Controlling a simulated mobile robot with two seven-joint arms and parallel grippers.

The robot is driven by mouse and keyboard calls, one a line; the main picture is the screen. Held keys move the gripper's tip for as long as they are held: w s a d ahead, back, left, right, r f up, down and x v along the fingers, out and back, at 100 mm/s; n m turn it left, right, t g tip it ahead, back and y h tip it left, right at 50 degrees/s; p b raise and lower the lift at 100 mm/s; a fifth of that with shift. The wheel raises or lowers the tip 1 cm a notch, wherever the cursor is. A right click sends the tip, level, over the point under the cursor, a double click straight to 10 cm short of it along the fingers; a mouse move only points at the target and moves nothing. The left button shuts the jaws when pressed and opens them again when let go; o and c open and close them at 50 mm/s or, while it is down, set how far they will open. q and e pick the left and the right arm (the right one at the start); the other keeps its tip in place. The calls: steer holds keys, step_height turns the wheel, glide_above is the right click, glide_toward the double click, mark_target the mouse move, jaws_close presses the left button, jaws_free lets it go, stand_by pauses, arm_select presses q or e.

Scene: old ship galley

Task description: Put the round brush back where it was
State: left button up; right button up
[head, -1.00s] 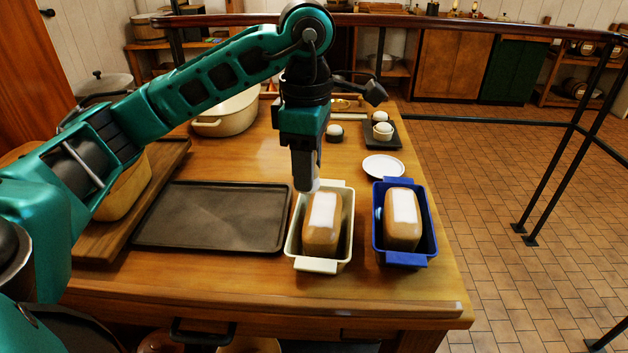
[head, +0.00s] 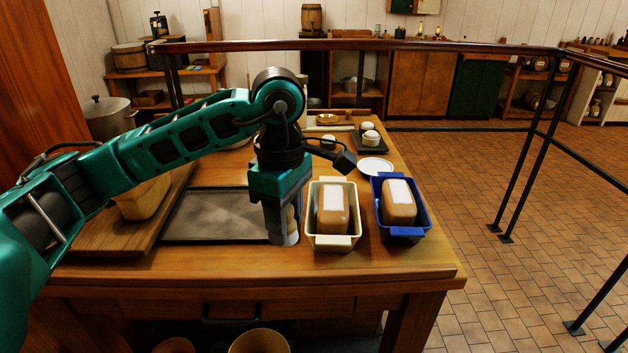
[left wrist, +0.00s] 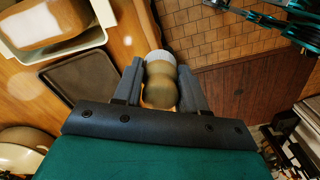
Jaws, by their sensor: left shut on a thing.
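My left gripper (head: 282,222) points down and is shut on the round brush. The brush (left wrist: 160,86) shows between the fingers in the left wrist view, with a rounded wooden handle and a pale end. In the head view its pale end (head: 289,239) shows low by the fingers, between the dark baking tray (head: 210,229) and the cream loaf tin (head: 333,242). I cannot tell whether it touches the table. My right gripper is not in view.
The cream tin and a blue loaf tin (head: 404,233) each hold a white-topped loaf. A white plate (head: 375,167) lies behind them. A wooden board (head: 105,240) is at the left. The table's front strip (head: 330,268) is clear.

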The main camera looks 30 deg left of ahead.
arm_select(q)
steer(key=s+d+f+m, duration=0.1)
steer(key=d+f+m, duration=0.2)
steer(key=f+m, duration=0.6)
steer(key=s+d+f+m, duration=0.2)
steer(key=d+f+m, duration=0.2)
steer(key=f+m, duration=0.5)
step_height(320, 180, down, 3)
steer(key=shift+d+r+m, duration=0.15)
steer(key=shift+d+m, duration=0.05)
steer(key=shift+m, duration=0.2)
steer(key=shift+d, duration=0.1)
